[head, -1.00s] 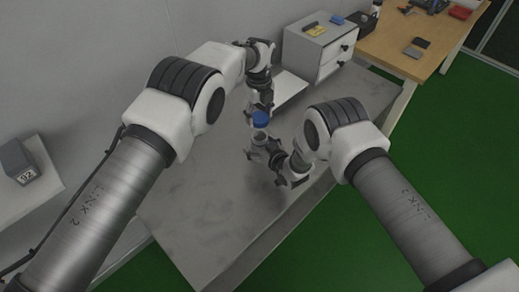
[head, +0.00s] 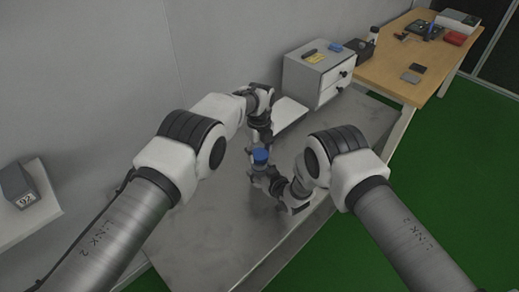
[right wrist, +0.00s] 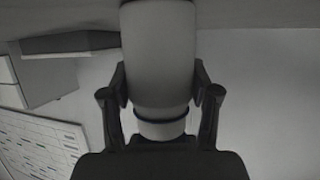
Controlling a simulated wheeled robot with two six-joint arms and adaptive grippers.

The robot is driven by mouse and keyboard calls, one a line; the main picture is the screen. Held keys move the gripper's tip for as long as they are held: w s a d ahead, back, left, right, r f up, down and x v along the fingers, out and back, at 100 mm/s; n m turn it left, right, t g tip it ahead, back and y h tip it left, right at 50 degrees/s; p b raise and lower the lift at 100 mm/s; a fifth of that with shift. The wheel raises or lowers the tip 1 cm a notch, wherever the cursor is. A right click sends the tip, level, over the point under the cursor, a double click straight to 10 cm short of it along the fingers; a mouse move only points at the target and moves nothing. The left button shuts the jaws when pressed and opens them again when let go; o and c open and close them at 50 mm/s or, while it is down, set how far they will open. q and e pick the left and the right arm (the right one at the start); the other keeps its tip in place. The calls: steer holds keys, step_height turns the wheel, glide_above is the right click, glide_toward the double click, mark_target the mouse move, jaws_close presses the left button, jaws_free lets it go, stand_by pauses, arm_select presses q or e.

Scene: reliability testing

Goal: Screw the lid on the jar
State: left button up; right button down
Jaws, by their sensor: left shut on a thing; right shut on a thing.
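The blue lid (head: 260,155) is near the middle of the head view, just below the fingers of my left gripper (head: 260,147), which is shut on it from above. The jar is mostly hidden in the head view, directly under the lid, in my right gripper (head: 258,172). In the right wrist view the jar (right wrist: 158,60) is a pale, wide cylinder between the two dark fingers of my right gripper (right wrist: 160,92), which is shut on it. The lid appears to meet the jar's top; whether its thread is engaged cannot be told.
Both grippers are above the grey table (head: 200,235), whose front left part is clear. A white drawer cabinet (head: 320,72) stands at the back, beside a wooden table (head: 405,85) with small items. A box marked with digits (head: 18,187) sits on a shelf at left.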

mark_target(260, 172)
stand_by(0.3)
arm_select(q)
steer(key=shift+f, duration=0.85)
steer(key=shift+f, duration=0.65)
steer(key=m, duration=0.9)
steer(key=shift+d+m, duration=0.15)
steer(key=shift+m, duration=0.25)
steer(key=o, duration=0.8)
